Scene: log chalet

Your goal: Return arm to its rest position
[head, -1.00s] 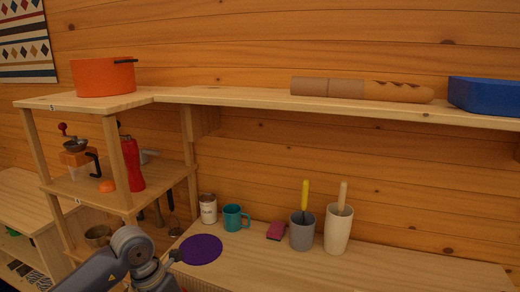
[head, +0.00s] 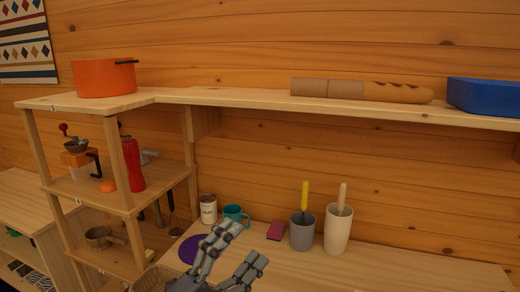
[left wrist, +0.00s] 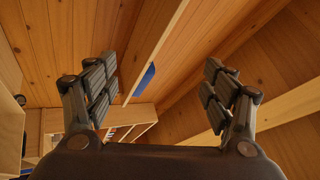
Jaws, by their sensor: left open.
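My left gripper (head: 236,254) is in the lower middle of the head view, its two fingers spread apart and pointing up. It is open with nothing between the fingers. It stands in front of the counter (head: 370,272) and partly hides the purple disc (head: 192,248) and the teal mug (head: 234,213). In the left wrist view the same open gripper (left wrist: 162,88) frames only wooden wall, ceiling and shelf parts. My right gripper is in neither view.
A shelf unit (head: 128,203) stands left, with an orange pot (head: 103,77) on top. A long wall shelf (head: 240,98) holds a baguette (head: 395,92) and a blue container (head: 485,97). A white canister (head: 208,209), a sponge (head: 275,231), a grey cup (head: 302,234) and a white cup (head: 338,230) stand on the counter.

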